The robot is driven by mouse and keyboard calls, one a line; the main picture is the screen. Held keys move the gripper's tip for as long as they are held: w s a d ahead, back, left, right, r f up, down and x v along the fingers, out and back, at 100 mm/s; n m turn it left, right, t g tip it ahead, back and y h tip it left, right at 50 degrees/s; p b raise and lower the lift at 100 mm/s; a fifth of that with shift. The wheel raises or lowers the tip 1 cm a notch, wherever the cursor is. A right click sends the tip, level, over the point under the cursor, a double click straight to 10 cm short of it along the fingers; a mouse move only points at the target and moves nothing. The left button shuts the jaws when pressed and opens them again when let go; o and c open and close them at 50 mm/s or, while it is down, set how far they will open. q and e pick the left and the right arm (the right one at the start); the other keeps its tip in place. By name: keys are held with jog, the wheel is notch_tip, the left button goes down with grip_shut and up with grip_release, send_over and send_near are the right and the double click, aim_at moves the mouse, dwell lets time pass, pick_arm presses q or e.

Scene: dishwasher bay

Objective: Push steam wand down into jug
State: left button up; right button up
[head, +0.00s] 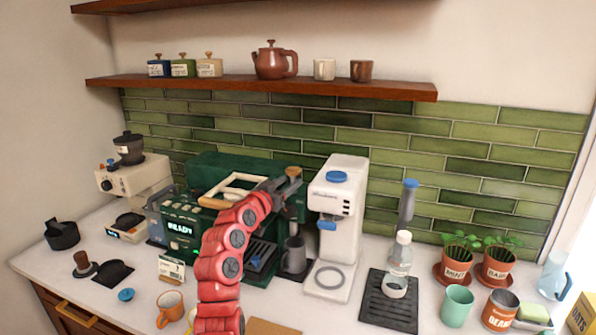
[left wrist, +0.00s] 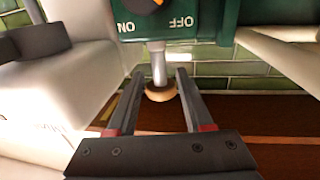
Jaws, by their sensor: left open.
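The green coffee machine (head: 225,172) stands on the counter, and a grey jug (head: 293,252) stands upright at its right end. My left gripper (head: 280,186) is at the machine's upper right, above the jug. In the left wrist view my left gripper (left wrist: 160,80) is open. Between its fingers is a metal stem with a round wooden knob (left wrist: 159,93), below the green panel marked ON and OFF (left wrist: 140,26); that view looks upside down. The knob also shows in the head view (head: 293,171). I cannot make out the wand's tip or whether it is inside the jug.
A white machine (head: 342,190) with a blue knob stands close to the jug's right. A grinder (head: 118,185) stands left. A black mat (head: 388,310) with a bottle (head: 399,259), potted plants and mugs are further right. A shelf (head: 270,84) runs above.

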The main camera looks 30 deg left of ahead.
pick_arm(q)
jog(key=shift+w+a+p, duration=0.15)
jog(key=shift+w+p, duration=0.2)
jog(key=shift+w, duration=1.15)
jog(key=shift+w+a+p, duration=0.1)
jog(key=shift+w+p, duration=0.2)
jog(key=shift+w, duration=1.2)
grip_shut()
